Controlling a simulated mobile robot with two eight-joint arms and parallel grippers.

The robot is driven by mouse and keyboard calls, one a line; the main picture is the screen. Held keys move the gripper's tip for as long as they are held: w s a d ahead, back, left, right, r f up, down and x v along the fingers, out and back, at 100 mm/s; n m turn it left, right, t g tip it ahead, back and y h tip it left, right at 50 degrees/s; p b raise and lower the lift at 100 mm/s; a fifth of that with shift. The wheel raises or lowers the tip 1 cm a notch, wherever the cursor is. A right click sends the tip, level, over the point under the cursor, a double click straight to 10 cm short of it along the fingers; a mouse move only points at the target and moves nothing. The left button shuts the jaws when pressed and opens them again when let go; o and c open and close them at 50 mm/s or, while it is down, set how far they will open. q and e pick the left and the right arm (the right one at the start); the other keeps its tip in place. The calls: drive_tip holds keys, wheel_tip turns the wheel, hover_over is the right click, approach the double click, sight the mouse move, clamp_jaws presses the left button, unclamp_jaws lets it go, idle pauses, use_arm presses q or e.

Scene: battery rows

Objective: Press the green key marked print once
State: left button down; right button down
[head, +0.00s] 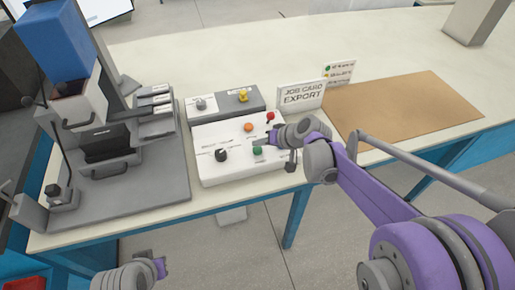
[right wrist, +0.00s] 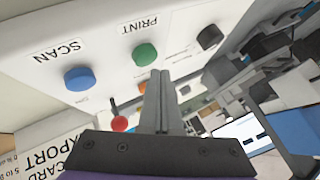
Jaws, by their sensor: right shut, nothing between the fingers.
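The green key (head: 257,150) is a round button on the white sloped control panel (head: 205,175). In the right wrist view the green key (right wrist: 145,53) has the word PRINT beside it. My right gripper (head: 262,138) is shut and empty over the panel, close to the green key. In the right wrist view its fingertips (right wrist: 160,73) appear just beside the green key, with the key's face uncovered; I cannot tell the exact gap. My left gripper (head: 160,268) is low at the bottom of the head view, away from the panel; its jaws are unclear.
A blue key (right wrist: 78,78) marked SCAN, an orange button (head: 250,127), a black knob (head: 221,154) and a red-tipped lever (head: 270,117) share the panel. A grey box (head: 225,103) and an EXPORT sign (head: 301,95) stand behind. A brown mat (head: 405,110) lies right.

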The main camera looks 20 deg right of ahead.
sight(260, 151)
drive_tip(key=shift+f, duration=0.1)
idle(0.4)
drive_tip(key=shift+f+b, duration=0.3)
drive_tip(key=shift+f, duration=0.05)
drive_tip(key=shift+f+b, duration=0.35)
drive_tip(key=shift+f, duration=0.15)
idle(0.6)
drive_tip(key=shift+r, duration=0.15)
drive_tip(key=shift+r+p, duration=0.75)
drive_tip(key=shift+r, duration=0.05)
drive_tip(key=shift+r+p, duration=1.7)
drive_tip(key=shift+r, duration=0.85)
drive_tip(key=shift+f, duration=0.1)
